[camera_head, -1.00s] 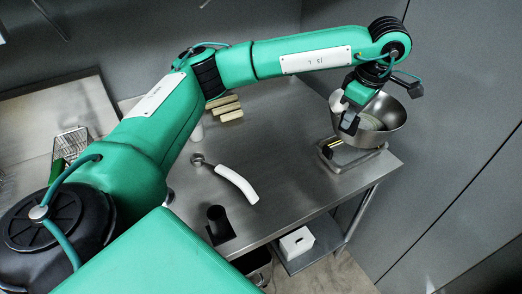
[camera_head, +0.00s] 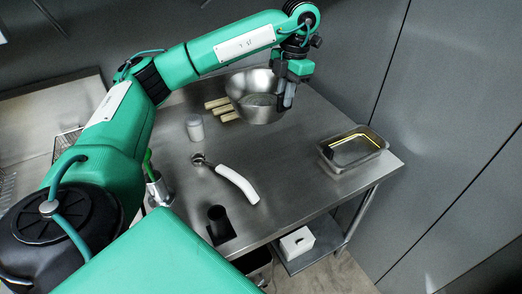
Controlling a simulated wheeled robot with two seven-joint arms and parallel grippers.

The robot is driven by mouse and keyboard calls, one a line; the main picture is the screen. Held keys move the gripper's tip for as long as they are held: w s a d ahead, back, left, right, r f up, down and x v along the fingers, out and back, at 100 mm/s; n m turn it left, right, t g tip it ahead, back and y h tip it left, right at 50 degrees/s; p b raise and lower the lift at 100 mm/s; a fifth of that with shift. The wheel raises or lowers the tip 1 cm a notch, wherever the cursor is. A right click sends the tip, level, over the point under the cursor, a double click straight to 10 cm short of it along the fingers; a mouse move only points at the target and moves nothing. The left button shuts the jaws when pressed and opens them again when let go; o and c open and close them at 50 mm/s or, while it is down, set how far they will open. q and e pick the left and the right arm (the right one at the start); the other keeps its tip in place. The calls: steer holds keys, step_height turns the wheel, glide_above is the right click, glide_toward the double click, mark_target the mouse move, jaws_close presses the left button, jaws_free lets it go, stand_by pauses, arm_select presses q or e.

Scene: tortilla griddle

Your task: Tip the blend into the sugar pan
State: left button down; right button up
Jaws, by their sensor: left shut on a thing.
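My left gripper (camera_head: 288,92) is shut on the rim of a steel bowl (camera_head: 246,84) and holds it above the back of the steel table (camera_head: 290,165). The bowl is tilted, its opening partly facing me, and pale contents (camera_head: 258,100) show low inside it. A rectangular steel pan (camera_head: 328,158) stands at the table's right end, with yellowish streaks visible in it. The bowl is apart from this pan, to its left and further back. My right gripper is not in view.
A white-handled scoop (camera_head: 238,184) lies mid-table. A white-lidded jar (camera_head: 195,127) and several pale sticks (camera_head: 216,103) are behind it. A dark cup (camera_head: 217,217) stands at the front edge. A metal cup (camera_head: 158,188) with a green handle is at left. Table between scoop and pan is clear.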

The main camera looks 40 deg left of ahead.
arm_select(q)
step_height(320, 180, down, 20)
steer(key=p, duration=0.5)
steer(key=shift+r, duration=0.2)
steer(key=shift+f, duration=0.1)
steer(key=c, duration=1.8)
jaws_free()
steer(key=shift+f, duration=0.1)
steer(key=o, duration=0.4)
steer(key=shift+c, duration=0.2)
